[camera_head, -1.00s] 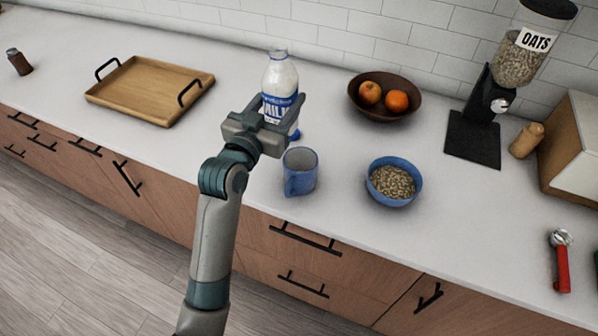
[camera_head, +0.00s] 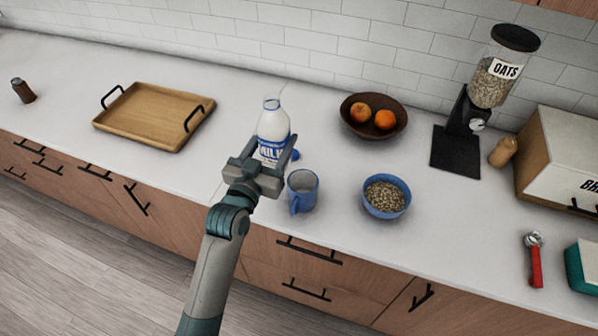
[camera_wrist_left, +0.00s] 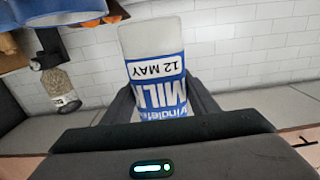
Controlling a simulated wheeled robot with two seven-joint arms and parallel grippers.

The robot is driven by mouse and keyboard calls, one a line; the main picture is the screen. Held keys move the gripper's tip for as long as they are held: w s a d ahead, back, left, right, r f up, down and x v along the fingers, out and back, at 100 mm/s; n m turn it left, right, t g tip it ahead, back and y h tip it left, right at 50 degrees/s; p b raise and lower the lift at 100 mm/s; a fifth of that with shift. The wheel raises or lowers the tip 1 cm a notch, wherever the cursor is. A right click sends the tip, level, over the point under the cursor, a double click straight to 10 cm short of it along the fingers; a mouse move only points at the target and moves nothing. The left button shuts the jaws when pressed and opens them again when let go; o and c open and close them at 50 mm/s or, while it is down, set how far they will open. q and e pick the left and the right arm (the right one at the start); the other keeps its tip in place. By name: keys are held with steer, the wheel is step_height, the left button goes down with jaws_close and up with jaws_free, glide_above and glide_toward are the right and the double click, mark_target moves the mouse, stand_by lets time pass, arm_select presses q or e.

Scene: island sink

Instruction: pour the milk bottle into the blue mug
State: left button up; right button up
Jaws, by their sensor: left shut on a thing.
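The white milk bottle (camera_head: 273,128) with a blue label stands roughly upright in the head view, its neck open. My left gripper (camera_head: 271,152) is shut around its lower part; I cannot tell whether its base touches the counter. In the left wrist view the bottle (camera_wrist_left: 155,70) appears upside down between the fingers, label facing the camera. The blue mug (camera_head: 303,191) stands upright on the counter, just right of and nearer than the bottle, with its handle toward the front. My right gripper is not in view.
A small blue cap (camera_head: 294,155) lies beside the bottle. A blue bowl of oats (camera_head: 387,197) is right of the mug, a brown fruit bowl (camera_head: 373,116) behind. A wooden tray (camera_head: 153,113) is left. An oats dispenser (camera_head: 478,100) stands at the back right.

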arm_select(q)
steer(key=shift+p+v, duration=0.9)
steer(key=shift+p, duration=0.15)
steer(key=shift+s+a, duration=0.1)
steer(key=shift+s, duration=0.1)
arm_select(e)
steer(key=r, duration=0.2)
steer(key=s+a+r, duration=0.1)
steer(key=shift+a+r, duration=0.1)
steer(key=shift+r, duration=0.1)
arm_select(q)
steer(key=shift+f, duration=0.15)
